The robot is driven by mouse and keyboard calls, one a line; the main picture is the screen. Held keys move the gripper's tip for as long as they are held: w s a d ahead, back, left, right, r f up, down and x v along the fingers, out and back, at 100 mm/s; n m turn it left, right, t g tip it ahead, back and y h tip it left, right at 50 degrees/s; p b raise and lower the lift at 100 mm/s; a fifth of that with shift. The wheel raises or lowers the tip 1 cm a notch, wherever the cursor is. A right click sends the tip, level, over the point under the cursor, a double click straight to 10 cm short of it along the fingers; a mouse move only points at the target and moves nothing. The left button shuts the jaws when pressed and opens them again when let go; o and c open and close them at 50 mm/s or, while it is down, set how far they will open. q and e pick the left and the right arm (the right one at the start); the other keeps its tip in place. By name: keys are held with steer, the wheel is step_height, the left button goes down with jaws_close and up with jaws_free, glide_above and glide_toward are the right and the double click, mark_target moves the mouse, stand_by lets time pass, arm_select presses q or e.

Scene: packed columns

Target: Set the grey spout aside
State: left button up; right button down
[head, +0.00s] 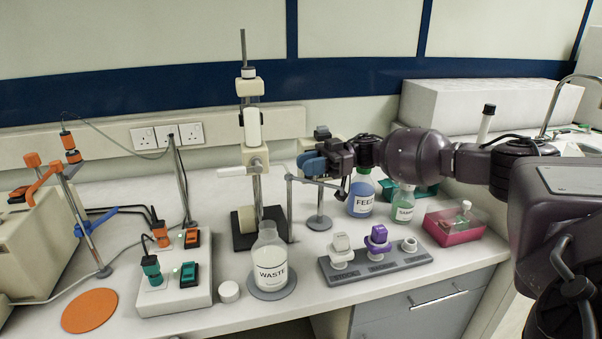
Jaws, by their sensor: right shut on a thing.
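The grey spout (290,207) is a thin bent tube. One leg hangs down behind and to the right of the bottle marked WASTE (270,265), and its top bar runs right, beneath my right gripper. My right gripper (314,163) reaches in from the right and is shut at the top of the spout, with blue fingers. The fingers and wrist hide the exact contact. A small stand with a round grey base (319,223) stands below the gripper; I cannot tell whether the spout touches it. My left gripper is not in view.
A grey rack (375,263) with white and purple pieces lies at the front. The bottle marked FEED (361,197), the bottle marked SAMPLE (403,203) and a pink tray (455,229) stand right. A tall clamp stand (257,190) rises behind WASTE. An orange disc (89,311) lies front left.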

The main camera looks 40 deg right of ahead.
steer(key=shift+d+n+g, duration=0.15)
steer(key=shift+n+g, duration=0.15)
steer(key=shift+g, duration=0.2)
steer(key=c, duration=0.9)
jaws_free()
steer(key=shift+c, duration=0.2)
steer(key=shift+d, duration=0.1)
steer(key=s+d+b, duration=0.2)
steer(key=d, duration=0.8)
steer(key=shift+d, duration=0.2)
